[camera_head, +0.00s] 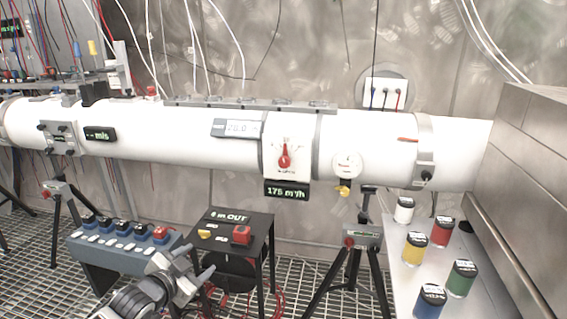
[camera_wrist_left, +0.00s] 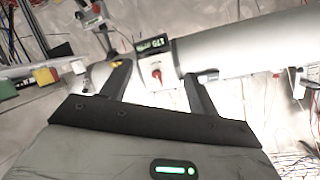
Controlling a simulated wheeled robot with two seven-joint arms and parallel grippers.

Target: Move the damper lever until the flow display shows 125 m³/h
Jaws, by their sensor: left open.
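The red damper lever (camera_head: 284,157) sits on a white plate on the large white pipe, in the middle of the head view. The flow display (camera_head: 287,191) just below it reads about 175 m³/h. In the left wrist view the red lever (camera_wrist_left: 156,74) and the dark display (camera_wrist_left: 152,44) show between and beyond the fingers. My left gripper (camera_head: 205,263) is open and empty, low in front of the pipe and left of the lever, clearly apart from it. It also shows in the left wrist view (camera_wrist_left: 158,80). My right gripper is not in view.
A blue-grey button console (camera_head: 125,245) and a black table (camera_head: 240,222) with a red switch stand near my left gripper. At the right, a pale table (camera_head: 460,290) holds several coloured jars. A tripod (camera_head: 350,255) stands below the pipe. A steel duct (camera_head: 530,150) closes the right side.

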